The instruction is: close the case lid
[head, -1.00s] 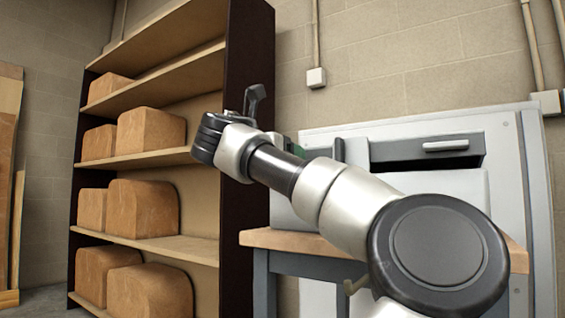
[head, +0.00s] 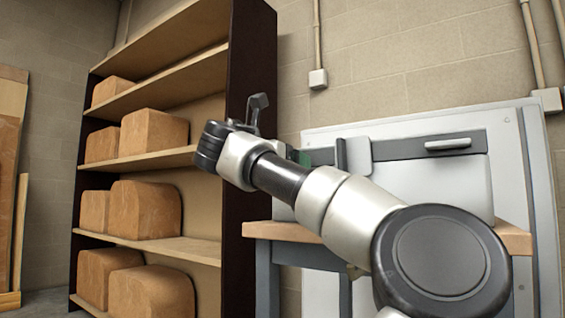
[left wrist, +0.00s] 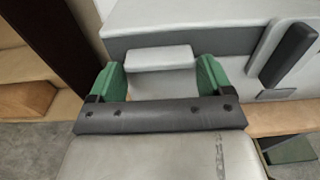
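A light grey case (head: 440,185) stands on a wood-topped bench, with a dark grey band and a pale handle (head: 447,145) along its top. I cannot tell clearly how far its lid is raised. My left arm crosses in front of it, and only a bit of green finger (head: 302,157) shows behind the wrist. In the left wrist view my left gripper (left wrist: 160,77) has its two green fingers spread apart. A pale block (left wrist: 160,58) of the case shows between and beyond them; contact cannot be told. My right gripper is out of view.
The wooden bench top (head: 515,238) carries the case. A pale panel (head: 538,180) stands behind, against the block wall. A shelf unit (head: 250,120) with several brown blocks stands on the left, close to the left wrist.

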